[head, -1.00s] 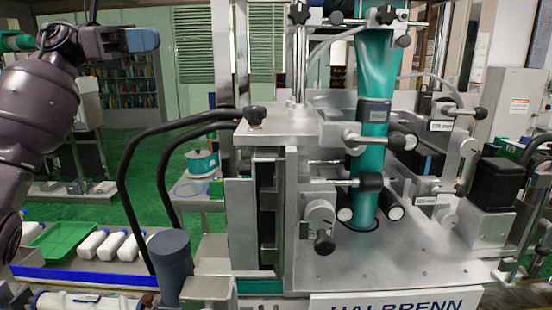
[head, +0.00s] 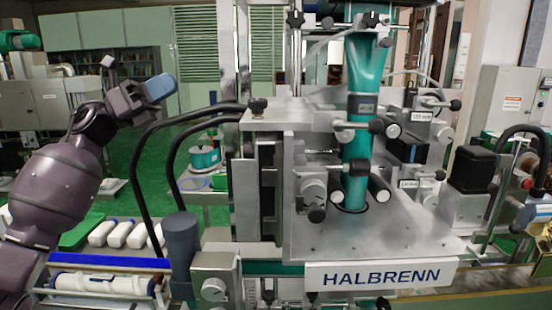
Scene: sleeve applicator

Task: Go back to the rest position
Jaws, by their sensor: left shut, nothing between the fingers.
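My left gripper (head: 152,90) is at the upper left of the head view, at the end of my dark left arm. My right gripper is not in view. The sleeve applicator stands in the middle, with a metal deck (head: 370,235), a HALBRENN nameplate (head: 381,275) and a teal sleeve (head: 362,110) running down between black rollers.
White bottles (head: 118,233) lie beside a green tray (head: 80,229) at the left, partly behind my arm. A white cylinder (head: 100,284) lies in front of the blue rail (head: 125,262). Black hoses (head: 137,180) arch up left of the machine. A grey cylinder (head: 181,240) stands at its front left.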

